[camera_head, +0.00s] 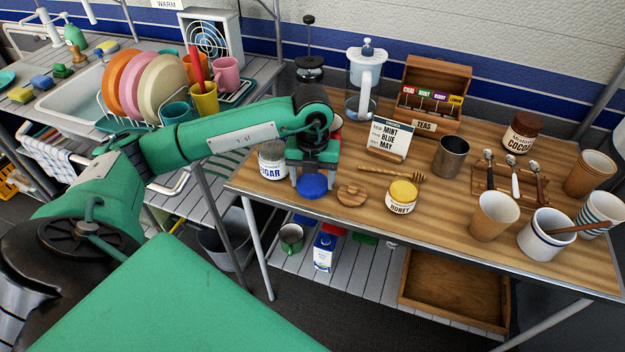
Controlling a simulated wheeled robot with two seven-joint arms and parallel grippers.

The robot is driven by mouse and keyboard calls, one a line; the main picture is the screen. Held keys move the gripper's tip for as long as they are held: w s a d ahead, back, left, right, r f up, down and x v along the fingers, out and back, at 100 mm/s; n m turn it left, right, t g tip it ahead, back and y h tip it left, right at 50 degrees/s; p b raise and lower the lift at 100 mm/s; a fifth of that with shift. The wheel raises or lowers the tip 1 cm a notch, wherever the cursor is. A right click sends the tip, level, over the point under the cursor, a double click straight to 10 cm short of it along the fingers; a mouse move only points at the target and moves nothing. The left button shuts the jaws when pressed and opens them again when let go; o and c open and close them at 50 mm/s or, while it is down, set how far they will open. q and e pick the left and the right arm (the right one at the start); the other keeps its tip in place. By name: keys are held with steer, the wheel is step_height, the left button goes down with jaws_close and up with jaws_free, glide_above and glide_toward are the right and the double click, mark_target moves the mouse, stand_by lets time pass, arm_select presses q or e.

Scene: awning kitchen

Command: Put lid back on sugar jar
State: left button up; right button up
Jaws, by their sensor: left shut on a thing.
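The sugar jar (272,162) is white with blue lettering and stands upright near the table's left front edge. My arm passes just above it and hides part of its top. My left gripper (312,180) points down just right of the jar and is shut on a round blue lid (313,187). The lid is apart from the jar, to its right and nearer the front edge. I cannot tell whether the lid touches the table. My right gripper is not in view.
A round wooden piece with a knob (351,195) lies right of the lid. A honey jar (402,196), a wooden dipper (392,173) and a menu card (390,139) are close by. Cups and a cocoa jar (522,133) fill the right side. A dish rack with plates (160,88) stands left.

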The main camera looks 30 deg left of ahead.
arm_select(q)
step_height(320, 180, up, 14)
step_height(320, 180, up, 5)
steer(key=p, duration=0.2)
glide_above(313, 182)
steer(key=shift+r, duration=0.5)
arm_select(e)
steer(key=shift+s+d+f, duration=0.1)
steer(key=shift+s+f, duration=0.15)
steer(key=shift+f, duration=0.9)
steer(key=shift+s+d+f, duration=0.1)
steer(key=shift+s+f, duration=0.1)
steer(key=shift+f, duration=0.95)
